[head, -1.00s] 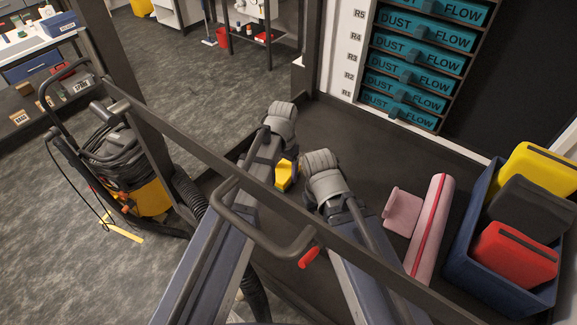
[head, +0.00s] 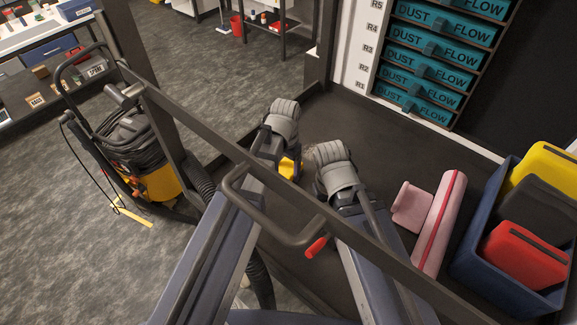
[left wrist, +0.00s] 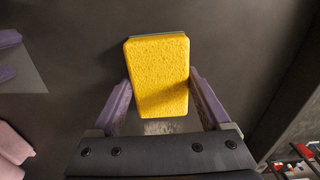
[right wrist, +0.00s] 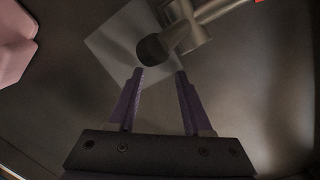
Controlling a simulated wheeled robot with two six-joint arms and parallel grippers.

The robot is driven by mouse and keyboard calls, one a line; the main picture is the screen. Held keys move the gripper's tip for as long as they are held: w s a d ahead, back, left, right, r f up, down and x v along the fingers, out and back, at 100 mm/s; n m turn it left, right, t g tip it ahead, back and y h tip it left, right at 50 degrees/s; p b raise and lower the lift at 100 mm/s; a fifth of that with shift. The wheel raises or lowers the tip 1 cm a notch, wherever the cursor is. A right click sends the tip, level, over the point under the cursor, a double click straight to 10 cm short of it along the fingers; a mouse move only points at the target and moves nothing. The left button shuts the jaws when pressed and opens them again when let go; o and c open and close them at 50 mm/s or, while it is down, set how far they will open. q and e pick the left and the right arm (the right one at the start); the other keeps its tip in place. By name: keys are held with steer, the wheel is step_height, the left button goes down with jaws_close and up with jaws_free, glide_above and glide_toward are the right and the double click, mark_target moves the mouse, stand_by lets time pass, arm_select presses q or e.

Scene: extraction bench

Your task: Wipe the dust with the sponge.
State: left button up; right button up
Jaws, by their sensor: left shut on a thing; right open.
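My left gripper (left wrist: 161,92) is shut on a yellow sponge (left wrist: 160,75), with a finger on each side of it. The sponge also shows in the head view (head: 290,168), partly hidden by the arm and a dark bar. A pale, dusty patch (left wrist: 165,127) lies on the dark surface just below the sponge in the left wrist view. The sponge may cover more of it; I cannot tell whether they touch. My right gripper (right wrist: 158,76) is open and empty in the right wrist view. Its fingers are hidden behind its wrist in the head view.
A pale square (right wrist: 110,45) and a grey metal fitting with a black end (right wrist: 175,42) lie beyond the right fingers. A pink block (head: 411,207) and long pink roll (head: 438,222) lie right of the arms. A blue bin (head: 480,265) stands farther right. A dark bar crosses in front.

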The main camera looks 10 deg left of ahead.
mark_target(313, 151)
arm_select(q)
steer(key=shift+a, duration=0.1)
arm_select(e)
steer(key=shift+a, duration=0.1)
arm_select(q)
steer(key=shift+w+d, duration=0.55)
steer(key=shift+w, duration=0.2)
steer(key=shift+w+d, duration=0.5)
steer(key=shift+w, duration=0.2)
arm_select(e)
steer(key=shift+s, duration=0.1)
arm_select(q)
steer(key=shift+w+d, duration=0.5)
steer(key=shift+w, duration=0.25)
steer(key=shift+w+d, duration=0.5)
steer(key=shift+w, duration=0.25)
steer(key=shift+w, duration=0.15)
steer(key=shift+w+d, duration=0.8)
steer(key=shift+w, duration=0.3)
steer(key=shift+w+d, duration=0.1)
steer(key=shift+w, duration=0.05)
steer(key=shift+w+d, duration=0.5)
steer(key=shift+w, duration=0.2)
steer(key=shift+w+d, duration=0.45)
steer(key=shift+w, duration=0.2)
arm_select(e)
steer(key=shift+f, duration=0.1)
